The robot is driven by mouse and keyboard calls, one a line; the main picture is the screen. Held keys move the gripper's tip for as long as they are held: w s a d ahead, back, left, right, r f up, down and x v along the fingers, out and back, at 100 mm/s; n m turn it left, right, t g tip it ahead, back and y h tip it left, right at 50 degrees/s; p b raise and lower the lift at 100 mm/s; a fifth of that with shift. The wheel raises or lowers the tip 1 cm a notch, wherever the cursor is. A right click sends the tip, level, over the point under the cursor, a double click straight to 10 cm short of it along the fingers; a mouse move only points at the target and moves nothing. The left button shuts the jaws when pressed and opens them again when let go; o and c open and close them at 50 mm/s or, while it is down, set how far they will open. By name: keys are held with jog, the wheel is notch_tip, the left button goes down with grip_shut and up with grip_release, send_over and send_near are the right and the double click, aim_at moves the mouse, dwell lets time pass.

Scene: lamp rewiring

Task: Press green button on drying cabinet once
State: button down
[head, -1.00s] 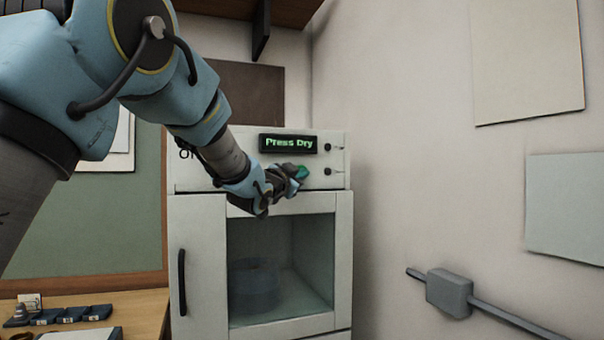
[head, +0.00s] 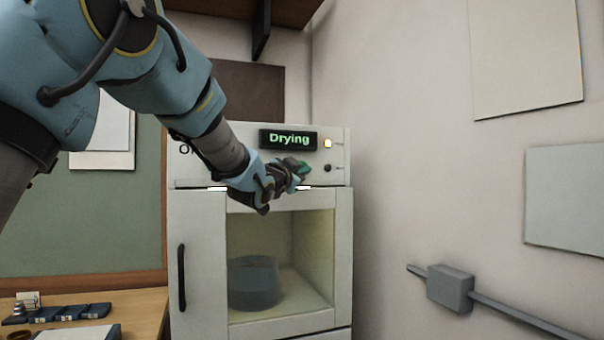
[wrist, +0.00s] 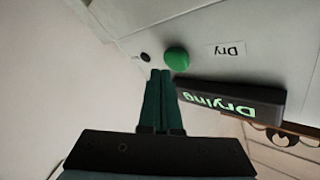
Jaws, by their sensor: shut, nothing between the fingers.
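The white drying cabinet (head: 197,237) stands against the back wall with its glass-fronted door closed. Its display (head: 288,139) reads "Drying" in green letters; it also shows in the wrist view (wrist: 230,97). The green button (wrist: 177,59) sits on the panel beside a "Dry" label in the wrist view. My gripper (wrist: 160,72) is shut and empty, its fingertips very close to the green button; I cannot tell whether they touch. In the head view, my gripper (head: 303,168) is in front of the panel and mostly hides the button.
A dark container (head: 253,283) stands inside the lit cabinet. A wooden desk (head: 150,312) with small dark items is at lower left. A grey box on a rail (head: 450,288) is on the right wall.

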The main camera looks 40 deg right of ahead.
jog(key=s+b, duration=0.1)
jog(key=s+a+b, duration=0.1)
jog(key=s, duration=0.1)
jog(key=s+b, duration=0.1)
jog(key=b, duration=0.1)
jog(key=shift+s+a, duration=0.4)
dwell(0.9)
